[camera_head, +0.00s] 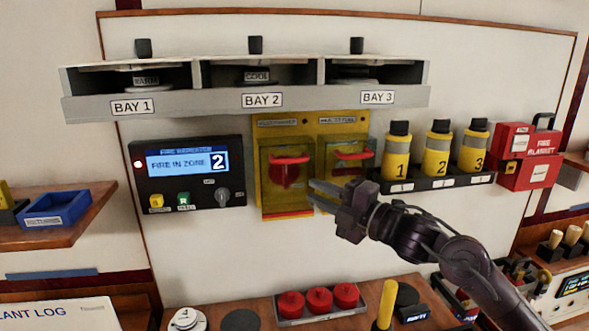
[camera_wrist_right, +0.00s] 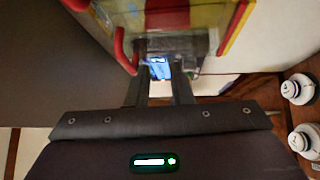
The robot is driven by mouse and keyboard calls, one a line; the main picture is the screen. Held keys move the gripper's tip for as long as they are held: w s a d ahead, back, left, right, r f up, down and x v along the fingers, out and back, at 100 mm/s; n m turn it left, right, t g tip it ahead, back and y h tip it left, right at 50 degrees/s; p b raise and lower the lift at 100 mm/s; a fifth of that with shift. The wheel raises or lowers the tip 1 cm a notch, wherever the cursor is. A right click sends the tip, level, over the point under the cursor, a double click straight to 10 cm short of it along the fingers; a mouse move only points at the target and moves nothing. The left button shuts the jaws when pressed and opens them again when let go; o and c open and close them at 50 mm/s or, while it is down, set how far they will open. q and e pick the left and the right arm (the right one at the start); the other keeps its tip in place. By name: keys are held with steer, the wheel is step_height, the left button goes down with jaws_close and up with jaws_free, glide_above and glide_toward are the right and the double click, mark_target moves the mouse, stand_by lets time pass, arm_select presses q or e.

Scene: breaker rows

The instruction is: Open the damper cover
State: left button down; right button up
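A yellow panel (camera_head: 311,120) on the wall carries two see-through covers side by side, the left cover (camera_head: 284,187) and the right cover (camera_head: 350,148). Both look shut, each with a red handle across it. Their labels are too small to read, so I cannot tell which is the damper cover. My right gripper (camera_head: 318,196) is in front of the panel's lower part, near the gap between the covers. In the right wrist view, its fingers (camera_wrist_right: 160,75) are apart with nothing gripped between them. A red handle (camera_wrist_right: 122,50) shows beside them. My left gripper is out of view.
A fire indicator box (camera_head: 188,172) reading zone 2 is left of the panel. Several yellow numbered bottles (camera_head: 437,155) stand on a rack to the right. A shelf of bays (camera_head: 245,101) overhangs above. Red buttons (camera_head: 319,299) sit on the counter below.

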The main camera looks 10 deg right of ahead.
mark_target(298, 162)
steer(key=w+a+r+n+p, duration=0.1)
steer(key=r, duration=0.1)
steer(key=w+a+r+n+g+y+p, duration=0.1)
steer(key=w+a+r+n+y+p, duration=0.1)
steer(key=w+r, duration=0.1)
steer(key=shift+a+r+p, duration=0.2)
steer(key=shift+r+p, duration=0.15)
steer(key=shift+w+a, duration=0.4)
steer(key=shift+f, duration=0.1)
jaws_close()
